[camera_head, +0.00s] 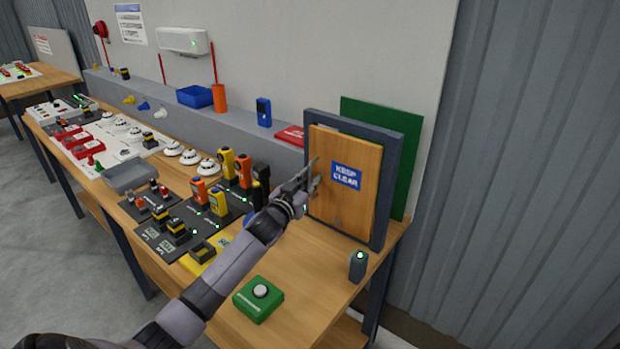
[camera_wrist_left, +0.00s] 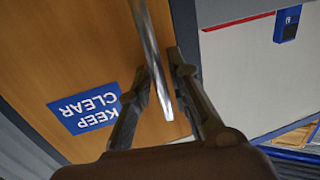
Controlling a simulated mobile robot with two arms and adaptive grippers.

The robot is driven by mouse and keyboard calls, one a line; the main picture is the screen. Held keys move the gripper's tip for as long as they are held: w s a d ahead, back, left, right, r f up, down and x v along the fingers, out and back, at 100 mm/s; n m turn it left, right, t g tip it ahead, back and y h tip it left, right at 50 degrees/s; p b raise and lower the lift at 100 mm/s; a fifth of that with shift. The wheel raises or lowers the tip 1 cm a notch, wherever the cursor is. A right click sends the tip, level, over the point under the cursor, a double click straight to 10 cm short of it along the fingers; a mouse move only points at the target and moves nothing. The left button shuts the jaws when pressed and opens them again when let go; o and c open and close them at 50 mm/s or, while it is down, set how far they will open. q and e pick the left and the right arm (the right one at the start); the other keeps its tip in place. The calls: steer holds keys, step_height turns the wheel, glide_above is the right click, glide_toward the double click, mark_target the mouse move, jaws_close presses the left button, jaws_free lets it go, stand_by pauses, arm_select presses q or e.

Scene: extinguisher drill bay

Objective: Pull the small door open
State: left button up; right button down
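The small door (camera_head: 342,205) is a wooden panel with a blue KEEP CLEAR label (camera_head: 346,176), set in a dark grey frame (camera_head: 381,225) at the table's right end. It looks closed or nearly so. My left gripper (camera_head: 313,178) is at the door's left edge. In the left wrist view, a metal handle bar (camera_wrist_left: 152,50) runs between the two fingers of my left gripper (camera_wrist_left: 160,68). The fingers are close to the bar on both sides, but I cannot tell if both touch it. My right gripper is not in view.
A green button box (camera_head: 259,299) and a small dark post with a green light (camera_head: 358,265) stand on the table in front of the door. Several handheld devices and dark trays fill the table to the left. A green panel (camera_head: 405,135) is behind the frame.

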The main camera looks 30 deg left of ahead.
arm_select(q)
steer(key=shift+w, duration=0.1)
steer(key=shift+c, duration=0.2)
jaws_close()
stand_by(0.5)
